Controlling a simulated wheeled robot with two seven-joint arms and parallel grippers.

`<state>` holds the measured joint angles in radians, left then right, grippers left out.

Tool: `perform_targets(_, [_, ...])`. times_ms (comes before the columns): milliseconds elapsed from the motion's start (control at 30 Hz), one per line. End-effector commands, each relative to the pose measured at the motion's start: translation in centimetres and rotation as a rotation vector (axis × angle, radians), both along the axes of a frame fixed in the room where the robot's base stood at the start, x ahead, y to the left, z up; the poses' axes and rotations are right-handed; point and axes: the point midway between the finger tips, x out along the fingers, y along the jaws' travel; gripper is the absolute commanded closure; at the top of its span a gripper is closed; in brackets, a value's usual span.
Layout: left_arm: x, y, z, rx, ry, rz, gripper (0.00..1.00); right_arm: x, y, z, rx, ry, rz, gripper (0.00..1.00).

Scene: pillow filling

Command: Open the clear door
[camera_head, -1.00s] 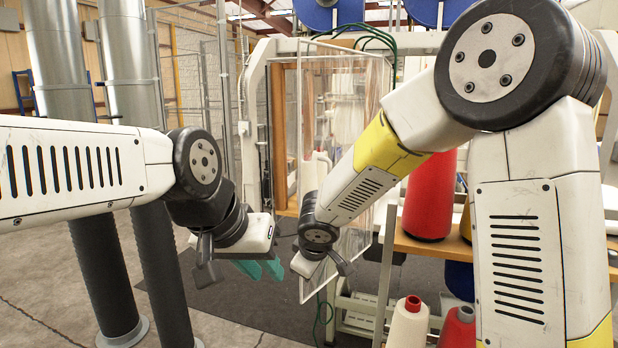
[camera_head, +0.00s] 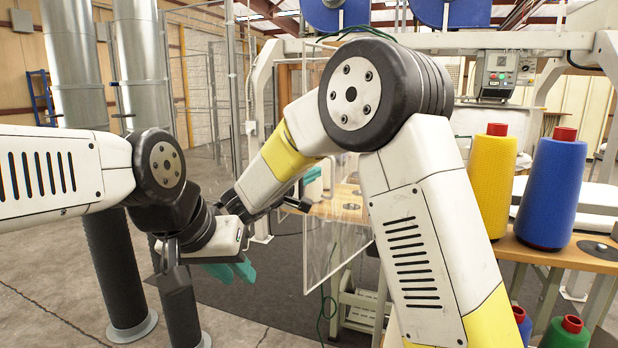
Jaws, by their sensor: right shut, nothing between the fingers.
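The clear door (camera_head: 335,240) is a transparent panel in the middle of the head view, standing out from the machine frame. My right forearm crosses in front of its upper part, and its wrist is to the left of the door. My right gripper (camera_head: 312,176) is shut and empty, with teal fingers near the door's left edge. They overlap the panel in the picture, and I cannot tell whether they touch it. My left gripper (camera_head: 230,271) points down to the left of the door, apart from it. Its two teal fingers show, but their gap is unclear.
A yellow thread cone (camera_head: 491,180) and a blue thread cone (camera_head: 551,195) stand on a wooden table (camera_head: 560,258) at the right. Red-topped cones stand below. Two metal columns (camera_head: 148,95) rise at the left. A control box (camera_head: 497,75) sits on the machine behind.

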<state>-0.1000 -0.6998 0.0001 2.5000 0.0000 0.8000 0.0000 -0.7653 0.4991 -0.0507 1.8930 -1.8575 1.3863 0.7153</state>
Motion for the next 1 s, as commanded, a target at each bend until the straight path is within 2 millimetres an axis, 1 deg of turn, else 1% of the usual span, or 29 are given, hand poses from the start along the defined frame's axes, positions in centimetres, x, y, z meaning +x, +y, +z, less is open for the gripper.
perform_targets(33, [0.0,0.0,0.0,0.000,0.000,0.000,0.74,0.9,-0.6,-0.1,0.000,0.001,-0.003,1.00])
perform_targets(200, [0.0,0.0,0.0,0.000,0.000,0.000,0.74,3.0,-1.8,0.0,0.002,0.001,-0.002,1.00])
perform_targets(400, [0.0,0.0,0.0,0.000,0.000,0.000,0.74,4.2,-2.4,-0.1,0.001,0.002,0.000,1.00])
perform_targets(767, [0.0,0.0,0.0,0.000,0.000,0.000,0.74,4.2,-2.5,0.0,0.001,0.002,0.002,1.00])
perform_targets(867, [0.0,0.0,0.0,0.000,0.000,0.000,0.74,3.9,-3.3,0.1,0.001,0.000,0.019,1.00])
perform_targets(1000, [0.0,0.0,0.0,0.000,0.000,0.000,0.74,2.7,-5.6,0.3,-0.002,-0.002,0.078,1.00])
